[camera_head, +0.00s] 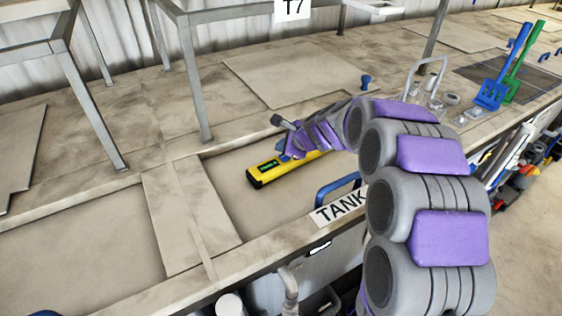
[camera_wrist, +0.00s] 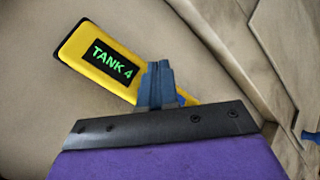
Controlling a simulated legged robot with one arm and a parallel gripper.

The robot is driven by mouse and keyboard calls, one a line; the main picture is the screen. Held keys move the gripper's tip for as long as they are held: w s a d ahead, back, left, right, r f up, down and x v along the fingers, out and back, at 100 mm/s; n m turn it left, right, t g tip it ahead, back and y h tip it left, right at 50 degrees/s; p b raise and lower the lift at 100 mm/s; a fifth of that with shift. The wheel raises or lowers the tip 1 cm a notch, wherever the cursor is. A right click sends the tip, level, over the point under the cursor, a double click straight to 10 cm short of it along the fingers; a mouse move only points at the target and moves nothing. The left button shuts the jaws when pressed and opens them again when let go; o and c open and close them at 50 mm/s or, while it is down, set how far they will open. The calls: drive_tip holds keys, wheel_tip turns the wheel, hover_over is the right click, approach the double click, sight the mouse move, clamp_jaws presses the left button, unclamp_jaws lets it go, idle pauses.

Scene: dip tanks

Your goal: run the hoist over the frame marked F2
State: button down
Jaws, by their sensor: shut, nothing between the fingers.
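A yellow handheld box with a dark screen (camera_head: 265,172) lies in the recessed tank area of the bench. In the wrist view this yellow pendant (camera_wrist: 88,66) reads "TANK 4" in green letters. My gripper (camera_head: 284,153) is over its right part. In the wrist view the blue fingertips of my gripper (camera_wrist: 158,70) are together and empty, over the pendant's lower edge. I cannot tell whether they touch it. The pendant's right end is partly hidden by my gripper. I see no hoist and no legible mark of the named frame.
Grey metal stands (camera_head: 191,75) rise at the back left. A sign reads "T7" (camera_head: 292,8). A "TANK" label (camera_head: 340,206), partly hidden by my arm, and a blue handle (camera_head: 336,188) are at the front edge.

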drive_tip(key=shift+d, duration=1.05)
drive_tip(key=shift+a+f, duration=0.15)
drive_tip(key=shift+a, duration=0.7)
drive_tip(key=shift+d, duration=0.65)
drive_tip(key=shift+a, duration=0.5)
drive_tip(key=shift+d, duration=0.4)
drive_tip(key=shift+a+f, duration=0.35)
drive_tip(key=shift+a, duration=0.05)
